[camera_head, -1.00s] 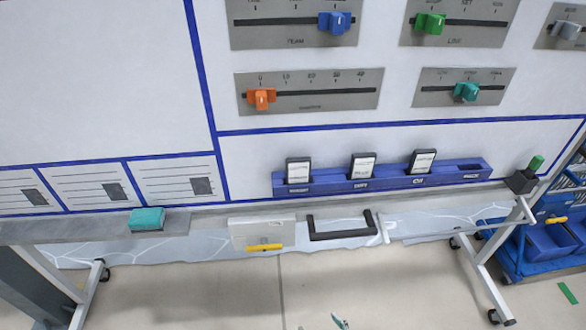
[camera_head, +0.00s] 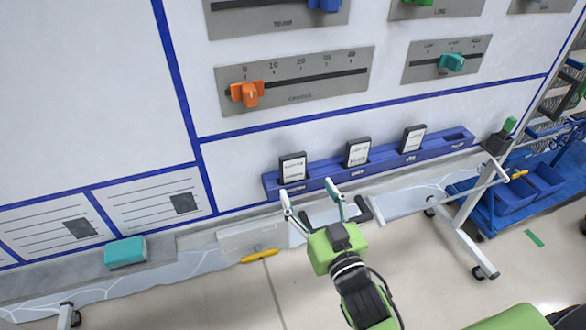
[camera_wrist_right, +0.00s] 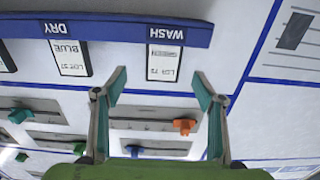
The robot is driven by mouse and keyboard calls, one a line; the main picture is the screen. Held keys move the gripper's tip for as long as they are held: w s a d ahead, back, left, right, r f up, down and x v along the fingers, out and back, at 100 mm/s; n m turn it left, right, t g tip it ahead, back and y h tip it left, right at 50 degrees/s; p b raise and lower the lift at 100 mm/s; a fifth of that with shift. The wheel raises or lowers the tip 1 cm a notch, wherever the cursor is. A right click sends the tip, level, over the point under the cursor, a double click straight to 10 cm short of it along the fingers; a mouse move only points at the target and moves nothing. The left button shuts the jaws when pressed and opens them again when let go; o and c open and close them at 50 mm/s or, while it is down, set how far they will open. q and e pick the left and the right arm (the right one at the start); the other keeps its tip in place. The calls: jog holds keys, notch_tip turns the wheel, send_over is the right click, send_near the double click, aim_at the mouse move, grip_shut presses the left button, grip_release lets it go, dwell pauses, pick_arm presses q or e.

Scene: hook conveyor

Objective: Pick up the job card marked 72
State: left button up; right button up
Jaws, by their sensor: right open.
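The job card marked 72 (camera_wrist_right: 165,62) stands in the slot labelled WASH and appears upside down in the right wrist view. In the head view it is the leftmost card (camera_head: 292,168) in the blue rack (camera_head: 322,180). My right gripper (camera_head: 306,190) is open and empty, just below and in front of this card. In the right wrist view the fingertips of the right gripper (camera_wrist_right: 160,76) lie either side of the card, apart from it. My left gripper is not in view.
A second card (camera_wrist_right: 70,58), reading BLUE, stands in the DRY slot beside it. A third card (camera_head: 413,138) stands further right, with an empty slot beyond. A teal block (camera_head: 125,253) rests on the ledge. Sliders (camera_head: 247,93) sit on the board above.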

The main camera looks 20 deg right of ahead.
aim_at(294, 171)
jog(key=w, duration=0.3)
jog(key=shift+w+a, duration=0.15)
jog(key=shift+w, duration=0.05)
jog(key=shift+w+r+p, duration=0.15)
jog(key=shift+w+p, duration=0.25)
jog(key=shift+w, duration=0.1)
jog(key=w, duration=0.2)
jog(key=w+p, duration=0.1)
jog(key=shift+w+a, duration=0.3)
jog(key=shift+w, duration=0.45)
jog(key=shift+s, duration=0.1)
jog(key=c, duration=1.2)
